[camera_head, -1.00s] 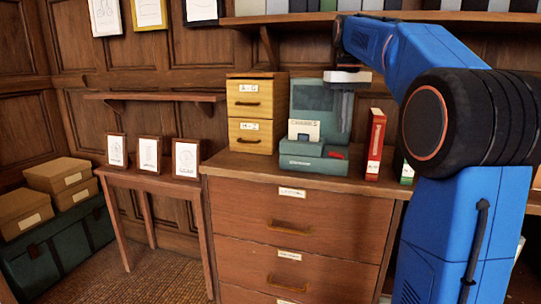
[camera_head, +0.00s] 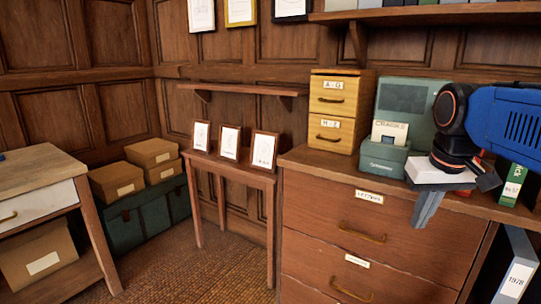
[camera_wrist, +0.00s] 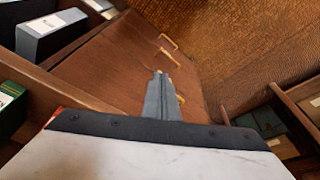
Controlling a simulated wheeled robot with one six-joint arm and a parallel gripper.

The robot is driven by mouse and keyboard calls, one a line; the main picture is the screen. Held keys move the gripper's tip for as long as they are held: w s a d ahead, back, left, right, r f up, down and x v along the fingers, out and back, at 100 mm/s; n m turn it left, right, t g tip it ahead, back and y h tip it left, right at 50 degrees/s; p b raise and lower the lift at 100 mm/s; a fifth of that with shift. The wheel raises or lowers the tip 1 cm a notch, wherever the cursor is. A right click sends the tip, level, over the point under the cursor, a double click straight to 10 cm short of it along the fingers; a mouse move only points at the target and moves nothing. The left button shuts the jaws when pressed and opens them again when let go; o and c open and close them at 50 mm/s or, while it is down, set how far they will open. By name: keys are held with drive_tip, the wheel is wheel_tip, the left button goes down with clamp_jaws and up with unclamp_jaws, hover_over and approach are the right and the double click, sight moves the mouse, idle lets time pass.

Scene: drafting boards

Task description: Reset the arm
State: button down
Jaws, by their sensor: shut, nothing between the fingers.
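My blue arm enters from the right in the head view. My gripper (camera_head: 424,212) hangs in front of the right part of the wooden drawer cabinet (camera_head: 340,218), its grey fingers pointing down and together, with nothing between them. In the wrist view my gripper (camera_wrist: 160,82) also shows as closed grey fingers, with the cabinet front and its brass handles beyond. The arm hides part of the cabinet top and what stands there.
A yellow two-drawer box (camera_head: 335,122) and a teal device (camera_head: 386,156) stand on the cabinet. A small table (camera_head: 238,172) holds several framed cards. A desk (camera_head: 40,172) stands at left, with boxes (camera_head: 152,153) on a green trunk (camera_head: 140,225) behind. Carpet (camera_head: 190,272) is open between.

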drive_tip(key=s+a+f+t, duration=0.1)
drive_tip(key=s+f, duration=0.4)
drive_tip(key=f, duration=0.2)
drive_tip(key=s+a+f, duration=0.2)
drive_tip(key=s+f, duration=0.4)
drive_tip(key=f, duration=0.2)
drive_tip(key=shift+s+a+f+t, duration=0.3)
drive_tip(key=shift+t, duration=0.1)
